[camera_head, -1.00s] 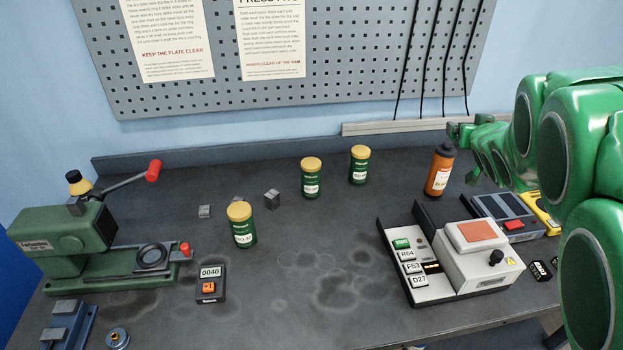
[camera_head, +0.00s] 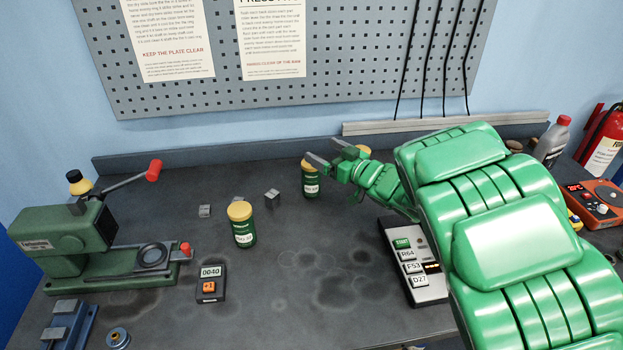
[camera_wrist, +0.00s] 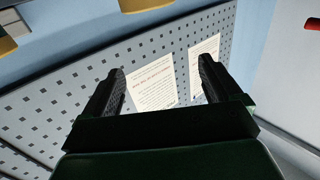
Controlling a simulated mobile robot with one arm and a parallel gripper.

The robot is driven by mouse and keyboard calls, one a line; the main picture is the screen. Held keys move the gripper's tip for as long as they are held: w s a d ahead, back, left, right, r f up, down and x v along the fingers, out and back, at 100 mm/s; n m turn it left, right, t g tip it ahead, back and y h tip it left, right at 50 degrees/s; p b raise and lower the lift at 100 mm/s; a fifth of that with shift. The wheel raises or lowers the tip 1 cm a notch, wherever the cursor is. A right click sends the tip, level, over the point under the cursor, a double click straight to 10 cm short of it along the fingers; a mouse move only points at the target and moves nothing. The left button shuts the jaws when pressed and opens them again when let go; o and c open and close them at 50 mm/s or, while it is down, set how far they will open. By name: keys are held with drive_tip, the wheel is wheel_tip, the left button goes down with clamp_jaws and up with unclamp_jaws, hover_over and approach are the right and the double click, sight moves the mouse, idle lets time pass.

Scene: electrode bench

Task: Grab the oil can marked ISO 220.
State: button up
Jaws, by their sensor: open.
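Three green cans with yellow lids stand on the dark bench; their label print is too small to read surely. The front can (camera_head: 243,226) stands in the open left of centre. The middle can (camera_head: 311,187) stands farther back, its lid partly covered by my gripper (camera_head: 327,153). The right can (camera_head: 364,149) is mostly hidden behind my gripper, with only some of its lid showing. My gripper is open and empty, above and in front of the two rear cans. In the wrist view, nothing is between its fingers (camera_wrist: 162,78); yellow parts show at the top edge.
A green press (camera_head: 65,245) with a red-tipped lever stands at left. A small display box (camera_head: 211,283) and metal blocks (camera_head: 272,198) lie near the cans. A white device (camera_head: 418,265) is partly behind my arm. The pegboard (camera_head: 340,60) rises behind; bench front centre is clear.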

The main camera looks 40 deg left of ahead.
sight(307, 164)
drive_tip(key=shift+w+a+f, duration=0.1)
drive_tip(key=shift+a+f, duration=0.4)
drive_tip(key=shift+f, duration=0.8)
drive_tip(key=shift+w+a+f, duration=0.1)
drive_tip(key=shift+a+f, duration=0.35)
drive_tip(key=shift+f, duration=0.8)
drive_tip(key=shift+w+a+f, duration=0.1)
drive_tip(key=shift+a+f, duration=0.4)
drive_tip(key=shift+f, duration=0.8)
drive_tip(key=shift+w+a, duration=0.15)
drive_tip(key=shift+a, duration=1)
drive_tip(key=shift+w+a, duration=0.15)
drive_tip(key=shift+a, duration=0.95)
drive_tip(key=c, duration=1.3)
drive_tip(key=shift+c, duration=0.4)
drive_tip(key=shift+r, duration=0.2)
